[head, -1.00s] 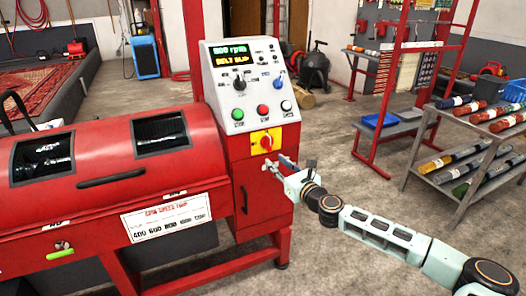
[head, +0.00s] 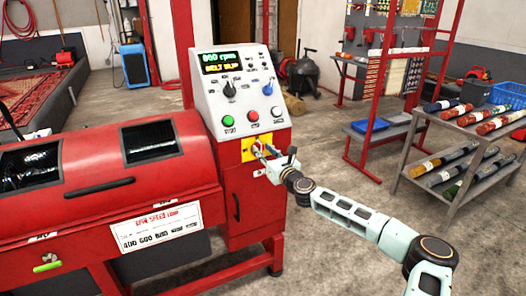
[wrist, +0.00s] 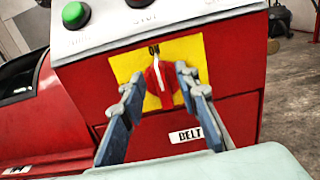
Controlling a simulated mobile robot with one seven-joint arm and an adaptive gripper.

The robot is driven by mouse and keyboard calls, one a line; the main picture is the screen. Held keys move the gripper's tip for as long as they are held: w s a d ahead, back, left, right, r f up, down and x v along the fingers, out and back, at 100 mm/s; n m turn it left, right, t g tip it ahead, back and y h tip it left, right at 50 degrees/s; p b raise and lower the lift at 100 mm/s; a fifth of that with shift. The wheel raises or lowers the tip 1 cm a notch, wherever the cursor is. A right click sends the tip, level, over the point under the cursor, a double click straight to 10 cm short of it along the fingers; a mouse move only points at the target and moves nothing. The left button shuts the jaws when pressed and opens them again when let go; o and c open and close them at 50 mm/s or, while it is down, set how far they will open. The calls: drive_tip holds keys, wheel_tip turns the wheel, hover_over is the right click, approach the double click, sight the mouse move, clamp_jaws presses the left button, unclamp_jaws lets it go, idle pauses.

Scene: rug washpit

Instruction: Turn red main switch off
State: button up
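The red main switch (wrist: 158,80) is a rotary knob on a yellow plate (wrist: 202,50) on the red front of the machine's control cabinet. In the head view the yellow plate (head: 248,154) shows below the panel buttons, and my gripper partly hides the knob. My gripper (wrist: 158,82) is open, with one finger on each side of the red knob in the wrist view. The knob's handle looks nearly upright, slightly tilted. I cannot tell whether the fingers touch it.
The sloped panel above has a green button (head: 228,122), a red button (head: 253,116) and a display (head: 230,61). The red machine drum (head: 90,180) lies left. A rack of coloured rolls (head: 465,150) stands right, with bare floor between.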

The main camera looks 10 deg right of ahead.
drive_tip(key=shift+w+a, duration=0.1)
drive_tip(key=shift+w, duration=0.1)
clamp_jaws()
